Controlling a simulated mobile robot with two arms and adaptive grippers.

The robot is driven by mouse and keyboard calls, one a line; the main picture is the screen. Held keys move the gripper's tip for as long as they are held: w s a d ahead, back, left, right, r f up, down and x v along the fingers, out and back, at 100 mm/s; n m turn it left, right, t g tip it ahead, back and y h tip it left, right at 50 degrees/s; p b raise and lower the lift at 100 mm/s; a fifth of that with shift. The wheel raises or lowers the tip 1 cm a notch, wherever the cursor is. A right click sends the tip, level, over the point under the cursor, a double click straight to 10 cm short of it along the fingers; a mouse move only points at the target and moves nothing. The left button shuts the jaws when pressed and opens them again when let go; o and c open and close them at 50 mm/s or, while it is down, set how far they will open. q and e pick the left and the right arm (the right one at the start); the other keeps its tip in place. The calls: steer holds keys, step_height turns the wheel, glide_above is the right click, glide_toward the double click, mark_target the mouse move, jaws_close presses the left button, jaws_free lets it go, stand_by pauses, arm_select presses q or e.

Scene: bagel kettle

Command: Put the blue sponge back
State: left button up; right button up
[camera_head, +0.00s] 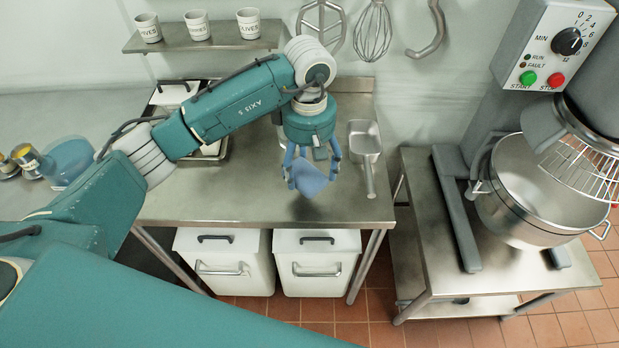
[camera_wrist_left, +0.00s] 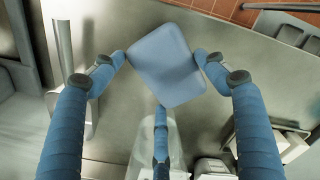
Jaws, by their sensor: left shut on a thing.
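The blue sponge (camera_head: 309,178) is a flat, rounded block held in my left gripper (camera_head: 311,172) above the steel table (camera_head: 240,195). In the left wrist view the sponge (camera_wrist_left: 167,65) sits tilted between the fingertips of the left gripper (camera_wrist_left: 165,70), with two fingers at its sides and one at its near edge. The gripper is shut on it. The sponge looks clear of the table top, but its exact height is hard to tell. My right gripper does not show.
A metal scoop (camera_head: 365,145) lies right of the gripper. A tray with white containers (camera_head: 205,150) stands behind my arm. A shelf (camera_head: 205,40) with labelled cups is on the wall. The mixer bowl (camera_head: 530,190) stands at right. The table's front middle is clear.

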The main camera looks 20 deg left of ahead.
mark_target(309, 184)
arm_select(q)
step_height(309, 184, down, 2)
steer(key=shift+f, duration=0.2)
step_height(309, 184, down, 3)
steer(key=shift+f+p, duration=0.15)
steer(key=shift+p, duration=0.6)
steer(key=shift+f, duration=0.4)
steer(key=shift+f+b, duration=0.1)
steer(key=shift+b, duration=0.2)
steer(key=o, duration=1.6)
steer(key=shift+c, duration=0.2)
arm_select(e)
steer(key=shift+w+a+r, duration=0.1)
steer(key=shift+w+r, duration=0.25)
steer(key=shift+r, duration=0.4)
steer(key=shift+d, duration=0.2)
